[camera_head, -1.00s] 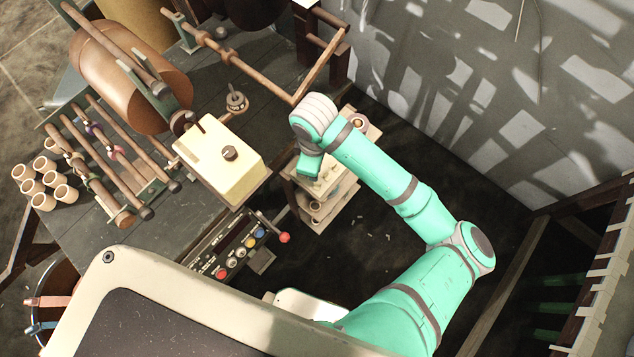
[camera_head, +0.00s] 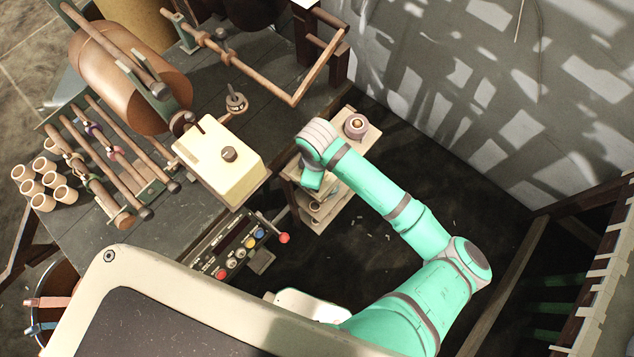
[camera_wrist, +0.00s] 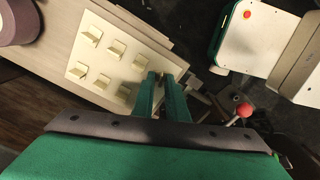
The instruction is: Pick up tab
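Several small cream tabs stand in two rows on a pale plate (camera_wrist: 82,52) in the wrist view. One tab (camera_wrist: 124,93) in the near row and one tab (camera_wrist: 140,62) in the far row are closest to my gripper (camera_wrist: 160,77). Its two green fingers show a narrow gap, just right of these tabs. A small tan bit shows near the fingertips; I cannot tell what it is. No tab is clearly held. In the head view my gripper (camera_head: 312,182) hangs over the wooden stand, and my arm hides the tabs there.
The stand (camera_head: 365,143) carries a round spool-like part (camera_head: 356,126). Left of it are a button panel (camera_head: 235,247) with a red-knobbed lever (camera_head: 284,238), and a cream box (camera_head: 222,165) on the workbench (camera_head: 185,225). The dark floor right of the stand is mostly clear.

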